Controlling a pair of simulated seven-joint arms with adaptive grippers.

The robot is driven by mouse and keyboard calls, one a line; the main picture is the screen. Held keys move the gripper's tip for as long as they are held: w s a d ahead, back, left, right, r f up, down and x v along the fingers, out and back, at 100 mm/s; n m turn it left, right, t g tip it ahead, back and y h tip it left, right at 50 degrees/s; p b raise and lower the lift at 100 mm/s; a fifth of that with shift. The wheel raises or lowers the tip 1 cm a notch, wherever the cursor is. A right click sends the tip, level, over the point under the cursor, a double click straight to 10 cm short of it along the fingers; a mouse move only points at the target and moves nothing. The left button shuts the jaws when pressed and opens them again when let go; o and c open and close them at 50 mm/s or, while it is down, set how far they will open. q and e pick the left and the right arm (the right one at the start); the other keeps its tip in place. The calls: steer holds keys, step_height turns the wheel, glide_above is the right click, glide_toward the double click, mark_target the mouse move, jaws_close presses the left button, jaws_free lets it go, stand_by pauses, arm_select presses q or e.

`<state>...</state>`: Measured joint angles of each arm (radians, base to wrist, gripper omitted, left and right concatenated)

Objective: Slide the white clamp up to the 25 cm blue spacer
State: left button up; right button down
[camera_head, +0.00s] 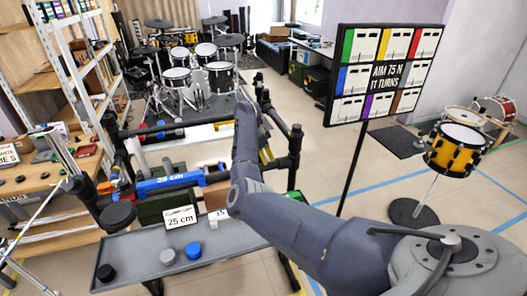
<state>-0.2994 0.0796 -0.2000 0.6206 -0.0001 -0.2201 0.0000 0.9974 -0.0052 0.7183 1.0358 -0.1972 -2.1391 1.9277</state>
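A long blue bar (170,182), which looks like the blue spacer, lies along the lower rail of the black rack (293,150). A card (181,217) reading "25 cm" stands below it. I cannot make out the white clamp for certain; my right arm covers part of the rails. My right arm comes in from the lower right and rises in front of the rack, right of the blue bar. Its fingertips are not clear, so I cannot tell whether the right gripper is open or shut. My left gripper does not show.
A grey tray (135,262) in front of the rack holds a black knob (105,273), a grey knob (167,257) and a blue knob (194,251). A sign (386,75) reads "AIM 75 N 11 TURNS". Shelves stand left, drums behind and right. Floor lies open right of the rack.

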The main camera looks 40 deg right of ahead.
steer(key=shift+w+a+f, duration=0.1)
steer(key=shift+w+a, duration=0.1)
steer(key=shift+a, duration=0.4)
steer(key=shift+w+a+f, duration=0.1)
steer(key=shift+w+a, duration=0.1)
steer(key=shift+a, duration=0.45)
steer(key=shift+w+a, duration=0.2)
steer(key=shift+a, duration=0.4)
